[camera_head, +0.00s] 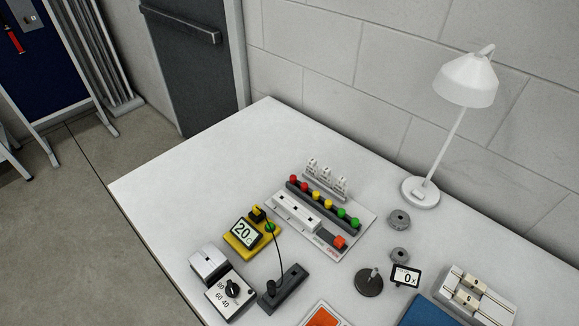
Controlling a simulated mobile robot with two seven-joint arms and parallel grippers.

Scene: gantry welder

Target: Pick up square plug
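A small dark plug (257,213) with a blocky shape sits at the top of a yellow meter (240,237) whose display reads about 20. A black cable (280,245) runs from near it down to a dark strip (289,292), where a dark rounded connector (271,287) sits at the left end. The view is too small to tell which of these ends is square. Neither of my grippers is in view.
A grey panel (356,243) holds a row of coloured knobs and white sockets. A white lamp (465,80), grey discs (399,219), a small display (405,276) and a dial box (229,297) stand on the white table (190,185). Its far left part is clear.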

